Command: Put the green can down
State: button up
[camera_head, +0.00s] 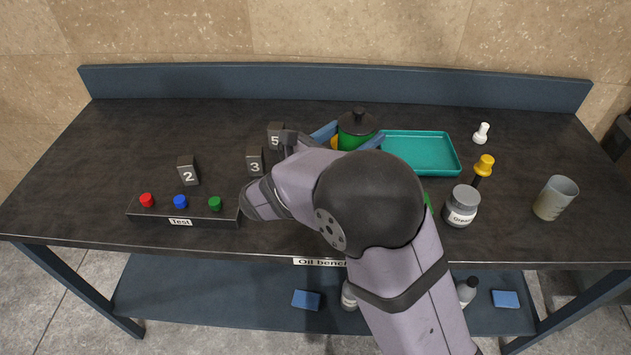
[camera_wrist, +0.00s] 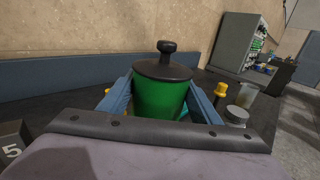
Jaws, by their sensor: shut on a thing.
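The green can (camera_head: 357,129) has a black lid with a black knob and stands upright near the back middle of the bench, left of the teal tray. It also shows in the wrist view (camera_wrist: 160,98), with its lower part hidden behind my gripper's body. My gripper (camera_wrist: 162,94) has its two blue fingers on either side of the can, shut on it. I cannot tell whether the can's base touches the bench.
The teal tray (camera_head: 421,151) is empty, right of the can. Number blocks "5" (camera_head: 276,136), "3" (camera_head: 255,161) and "2" (camera_head: 188,171) stand left. A button box (camera_head: 183,214), a jar (camera_head: 461,206), a yellow-topped tool (camera_head: 484,165) and a beaker (camera_head: 555,197) are around. The back left is clear.

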aim_at(342, 123)
jog(key=w+a+n+t+y, duration=0.2)
jog(key=a, duration=0.1)
jog(key=shift+w+r+y, duration=0.2)
jog(key=shift+r+y, duration=0.15)
jog(key=shift+y, duration=0.05)
jog(key=w+a+f+n+t+y, duration=0.2)
jog(key=a+n+y, duration=0.15)
jog(key=a, duration=0.25)
jog(key=shift+y, duration=0.35)
jog(key=shift+w+d+f+p, duration=0.1)
jog(key=shift+f+p, duration=0.3)
jog(key=shift+f, duration=2.2)
jog(key=shift+w+f+p, duration=0.1)
jog(key=shift+f+p, duration=0.25)
jog(key=shift+f, duration=2.2)
jog(key=shift+f, duration=0.2)
jog(key=o, duration=1.2)
jog(key=shift+r, duration=0.15)
